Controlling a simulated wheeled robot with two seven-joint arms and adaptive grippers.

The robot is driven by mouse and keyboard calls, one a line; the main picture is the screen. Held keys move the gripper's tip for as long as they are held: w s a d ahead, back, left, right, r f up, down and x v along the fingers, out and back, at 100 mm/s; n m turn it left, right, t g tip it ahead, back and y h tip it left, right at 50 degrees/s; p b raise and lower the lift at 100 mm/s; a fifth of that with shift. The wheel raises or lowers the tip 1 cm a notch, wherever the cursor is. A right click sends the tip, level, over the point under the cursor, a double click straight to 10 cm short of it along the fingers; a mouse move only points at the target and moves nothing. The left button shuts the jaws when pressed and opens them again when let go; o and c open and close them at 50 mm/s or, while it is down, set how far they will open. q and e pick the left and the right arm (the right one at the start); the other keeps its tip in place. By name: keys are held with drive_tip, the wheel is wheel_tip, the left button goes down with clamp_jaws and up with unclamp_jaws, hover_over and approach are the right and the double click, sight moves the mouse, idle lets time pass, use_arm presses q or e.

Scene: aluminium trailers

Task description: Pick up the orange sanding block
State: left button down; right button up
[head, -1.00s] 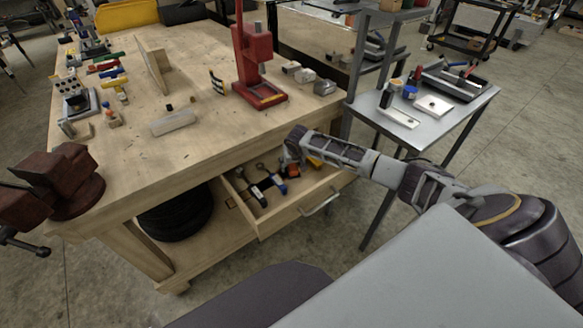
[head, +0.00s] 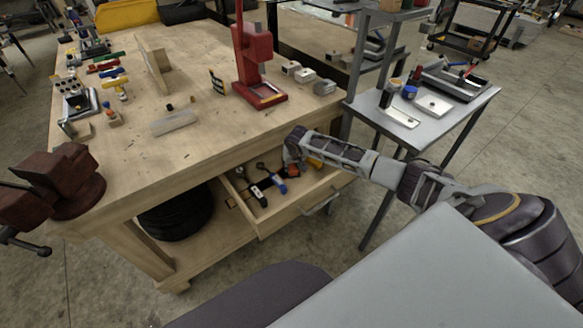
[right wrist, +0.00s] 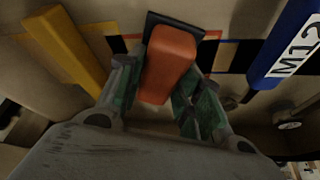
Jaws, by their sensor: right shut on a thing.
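The orange sanding block (right wrist: 168,62), with a dark base, sits between the fingers of my right gripper (right wrist: 157,84) in the right wrist view. The green-padded fingers are shut on it, one on each side. In the head view my right gripper (head: 293,163) is down at the open drawer (head: 300,205) of the wooden workbench. There the block is mostly hidden by the gripper. I cannot tell whether the block is clear of the drawer floor. My left gripper is not in view.
A blue tool marked M12 (right wrist: 288,42) lies right of the block, and a yellow bar (right wrist: 66,48) lies left of it. Tools with black and blue handles lie in the drawer beside the gripper. The bench edge (head: 235,140) overhangs the drawer's back.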

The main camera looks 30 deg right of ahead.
drive_tip(key=shift+c, duration=1.4)
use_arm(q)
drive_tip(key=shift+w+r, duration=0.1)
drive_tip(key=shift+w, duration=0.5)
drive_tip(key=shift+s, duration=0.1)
